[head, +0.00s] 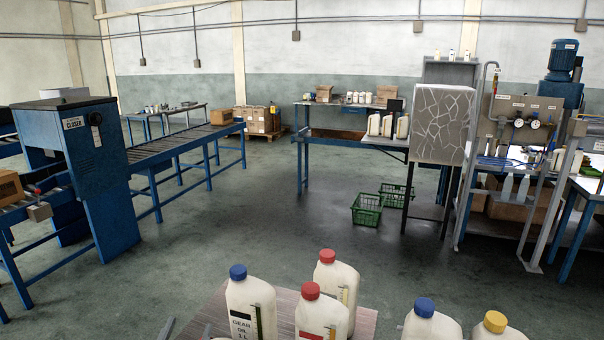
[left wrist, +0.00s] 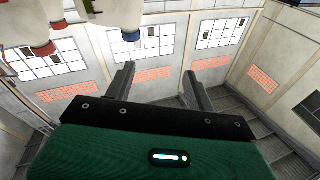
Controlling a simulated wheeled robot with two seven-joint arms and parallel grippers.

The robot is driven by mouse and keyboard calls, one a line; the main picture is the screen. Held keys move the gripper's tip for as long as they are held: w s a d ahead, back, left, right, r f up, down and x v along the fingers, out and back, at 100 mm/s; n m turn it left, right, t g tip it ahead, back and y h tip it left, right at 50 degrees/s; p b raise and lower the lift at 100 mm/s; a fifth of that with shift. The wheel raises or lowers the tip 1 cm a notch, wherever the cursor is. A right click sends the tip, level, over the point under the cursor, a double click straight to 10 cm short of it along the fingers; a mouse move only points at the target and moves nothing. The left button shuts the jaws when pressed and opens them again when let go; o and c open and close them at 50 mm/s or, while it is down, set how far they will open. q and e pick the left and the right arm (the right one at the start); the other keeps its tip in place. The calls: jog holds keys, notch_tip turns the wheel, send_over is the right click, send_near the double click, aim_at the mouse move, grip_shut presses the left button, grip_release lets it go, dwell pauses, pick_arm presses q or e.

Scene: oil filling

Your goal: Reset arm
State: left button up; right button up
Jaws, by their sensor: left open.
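My left gripper (left wrist: 160,85) is open and empty in the left wrist view, its two dark fingers well apart. In the head view only its fingertips (head: 187,331) show at the bottom edge, left of the white bottles. A blue-capped bottle labelled gear oil (head: 250,308) stands nearest to it on a table (head: 212,316). Two red-capped bottles (head: 322,313) stand right of that one. A blue-capped bottle (head: 431,325) and a yellow-capped bottle (head: 497,329) are farther right, cut by the frame's edge. My right gripper is not in view.
A blue roller conveyor (head: 170,150) with a closed-labelled machine (head: 85,165) stands at the left. Green crates (head: 367,210) lie on the floor by a cracked-pattern grey box (head: 438,124). The floor between is clear. In the left wrist view, bottles (left wrist: 30,25) show at the upper left, apart from the fingers.

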pick_arm(q)
jog(key=s+a+f+n+g+y, duration=0.1)
jog(key=s+a+f+g, duration=0.1)
jog(key=s+f+g, duration=0.45)
jog(key=s+a+f+n+g+y, duration=0.1)
jog(key=s+a+f+g+y, duration=0.15)
jog(key=f, duration=0.75)
jog(key=s+d+f+m+g+h, duration=0.1)
jog(key=s+f+g, duration=0.3)
jog(key=s, duration=0.3)
jog(key=s+d+f+g+h, duration=0.2)
jog(key=s+f+g, duration=0.15)
jog(key=s, duration=0.45)
notch_tip(320, 180, down, 31)
jog(key=g, duration=0.1)
jog(key=s+a+f, duration=0.1)
jog(key=s+f, duration=0.8)
jog(key=s+a+f+g, duration=0.1)
jog(key=s+a+f, duration=0.1)
jog(key=s+f, duration=0.7)
jog(key=shift+s+a+f+m, duration=0.3)
jog(key=shift+s+f+m, duration=0.1)
jog(key=shift+f, duration=0.4)
jog(key=shift+s+a+f+g+y, duration=0.15)
jog(key=shift+s+g+y, duration=0.1)
jog(key=shift+s, duration=0.25)
jog(key=shift+c, duration=0.2)
